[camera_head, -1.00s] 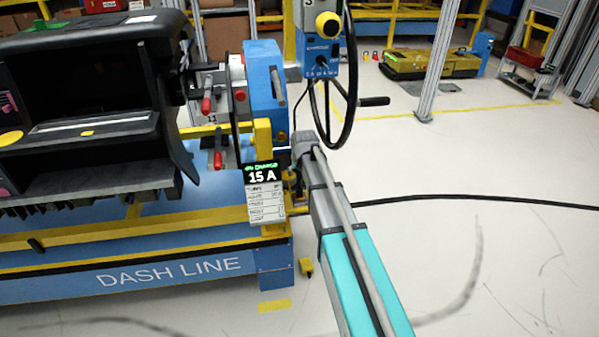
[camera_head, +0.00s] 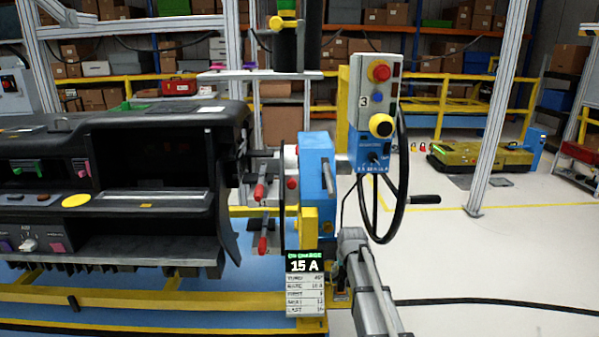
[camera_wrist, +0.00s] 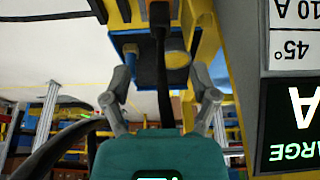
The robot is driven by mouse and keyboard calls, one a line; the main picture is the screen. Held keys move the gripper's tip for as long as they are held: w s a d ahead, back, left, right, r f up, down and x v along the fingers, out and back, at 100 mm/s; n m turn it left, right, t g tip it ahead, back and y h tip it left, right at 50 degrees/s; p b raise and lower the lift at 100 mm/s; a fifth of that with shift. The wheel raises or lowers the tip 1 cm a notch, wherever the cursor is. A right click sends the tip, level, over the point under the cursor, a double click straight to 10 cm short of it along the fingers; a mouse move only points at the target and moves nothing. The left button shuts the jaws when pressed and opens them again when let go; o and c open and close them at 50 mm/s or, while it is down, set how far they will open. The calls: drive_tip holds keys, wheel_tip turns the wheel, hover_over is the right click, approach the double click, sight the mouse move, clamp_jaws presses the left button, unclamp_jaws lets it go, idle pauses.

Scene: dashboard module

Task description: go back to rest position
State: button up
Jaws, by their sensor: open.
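My gripper (camera_wrist: 163,82) is open and empty in the wrist view, with its two grey fingers spread apart. That view is upside down. A blue and yellow part of the fixture (camera_wrist: 165,50) and a dark cable or bar show beyond the fingers; I cannot tell how far off they are. In the head view my grey arm (camera_head: 368,285) reaches up from the bottom, right of the charge sign (camera_head: 305,282); the fingers cannot be made out there. The same sign (camera_wrist: 292,75) fills the right side of the wrist view, upside down.
The black dashboard module (camera_head: 110,258) is on the left. A blue fixture head (camera_head: 318,170), a black handwheel (camera_head: 400,200) and a control box (camera_head: 372,95) stand beside my arm. A metal post (camera_head: 498,110) rises at right. Floor at the right is mostly open, with a black cable (camera_head: 500,305).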

drive_tip(key=s+g, duration=0.4)
drive_tip(key=s, duration=2.4)
wheel_tip(320, 180, up, 22)
drive_tip(key=w+p, duration=0.1)
drive_tip(key=p, duration=2.1)
drive_tip(key=shift+a+f+p, duration=0.2)
drive_tip(key=shift+a+p, duration=0.05)
drive_tip(key=shift+p, duration=0.1)
